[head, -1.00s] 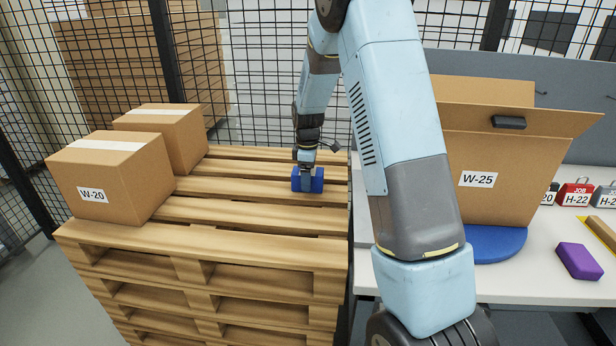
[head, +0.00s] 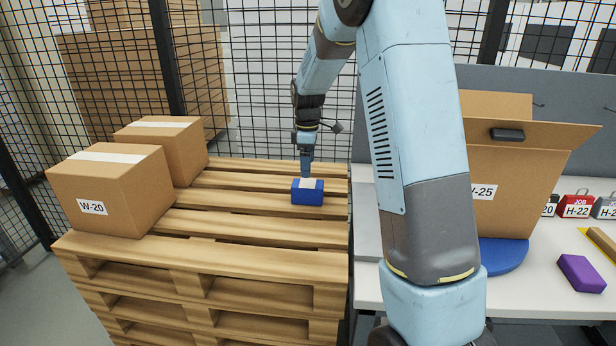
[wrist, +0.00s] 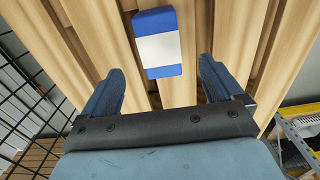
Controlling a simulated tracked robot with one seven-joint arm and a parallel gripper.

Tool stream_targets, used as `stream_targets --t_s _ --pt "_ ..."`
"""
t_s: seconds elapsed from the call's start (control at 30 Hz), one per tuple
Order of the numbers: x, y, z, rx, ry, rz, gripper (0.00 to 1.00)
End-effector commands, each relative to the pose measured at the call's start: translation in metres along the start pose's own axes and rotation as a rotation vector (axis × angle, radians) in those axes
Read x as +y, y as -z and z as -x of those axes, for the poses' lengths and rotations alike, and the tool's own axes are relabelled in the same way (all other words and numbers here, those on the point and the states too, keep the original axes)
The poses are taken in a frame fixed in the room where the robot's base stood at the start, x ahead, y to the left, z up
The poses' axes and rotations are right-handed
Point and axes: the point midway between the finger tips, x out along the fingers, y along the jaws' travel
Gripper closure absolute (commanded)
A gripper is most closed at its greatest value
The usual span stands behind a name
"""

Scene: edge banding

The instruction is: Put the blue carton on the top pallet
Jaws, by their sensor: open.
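The blue carton (head: 307,197), a small box with a white band on top, rests on the slats of the top pallet (head: 240,199), right of its middle. In the wrist view the carton (wrist: 158,42) lies ahead of the fingertips, apart from both. My gripper (head: 306,173) is just above and behind the carton in the head view. In the wrist view my gripper (wrist: 160,72) is open, with nothing between its two blue fingers.
Two brown cartons, one marked W-20 (head: 110,191), stand on the pallet's left side. Right of the pallet, a table (head: 530,300) bears a large open W-25 box (head: 515,160) and a purple block (head: 581,273). Wire mesh fencing (head: 270,90) rises behind.

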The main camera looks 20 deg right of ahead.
Motion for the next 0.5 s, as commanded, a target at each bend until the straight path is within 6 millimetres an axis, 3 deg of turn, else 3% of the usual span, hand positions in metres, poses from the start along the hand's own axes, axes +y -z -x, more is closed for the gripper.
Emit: stream_targets --t_s 0.3,0.5 --pt "-0.002 -0.001 0.028 0.003 -0.004 -0.01 0.06" --pt "-0.026 -0.011 0.06 0.025 -0.04 -0.1 0.06"
